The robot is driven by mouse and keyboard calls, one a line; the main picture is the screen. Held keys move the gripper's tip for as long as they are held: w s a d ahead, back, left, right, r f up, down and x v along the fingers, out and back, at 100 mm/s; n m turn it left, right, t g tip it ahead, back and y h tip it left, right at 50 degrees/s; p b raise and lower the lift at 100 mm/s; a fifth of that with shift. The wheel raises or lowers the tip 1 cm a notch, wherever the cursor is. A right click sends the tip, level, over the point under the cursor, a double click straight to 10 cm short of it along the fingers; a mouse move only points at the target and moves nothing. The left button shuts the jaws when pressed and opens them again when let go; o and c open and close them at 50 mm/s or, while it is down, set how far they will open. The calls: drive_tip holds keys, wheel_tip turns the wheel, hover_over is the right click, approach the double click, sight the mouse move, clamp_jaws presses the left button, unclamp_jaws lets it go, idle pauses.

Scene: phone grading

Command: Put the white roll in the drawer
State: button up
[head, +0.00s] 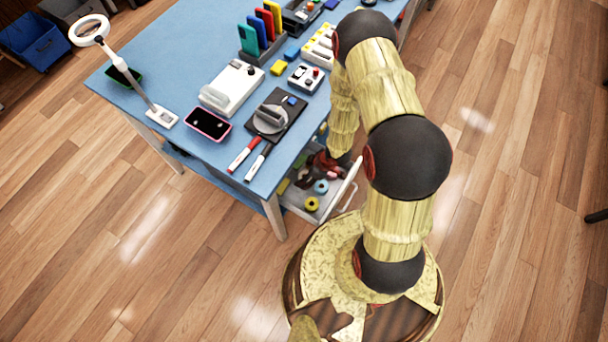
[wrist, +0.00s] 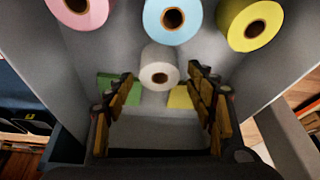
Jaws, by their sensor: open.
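The white roll (wrist: 160,68) shows in the wrist view inside the open grey drawer (wrist: 200,50), between a green pad and a yellow pad. I cannot tell whether it touches the drawer floor. My gripper (wrist: 165,82) is open, its two fingers spread to either side below the roll, with a gap on each side. In the head view, the drawer (head: 345,192) is pulled out under the blue table, and my gripper (head: 325,163) reaches down into its back part. The white roll cannot be made out there.
A pink roll (wrist: 82,10), a blue roll (wrist: 172,18) and a yellow roll (wrist: 252,22) lie in a row in the drawer. A green pad (wrist: 118,88) and a yellow pad (wrist: 180,97) lie near the fingers. The blue table (head: 180,60) overhangs the drawer, with markers near its edge.

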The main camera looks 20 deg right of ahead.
drive_tip(key=p+v, duration=0.4)
drive_tip(key=v, duration=0.6)
drive_tip(key=shift+r, duration=0.15)
drive_tip(key=shift+d, duration=0.1)
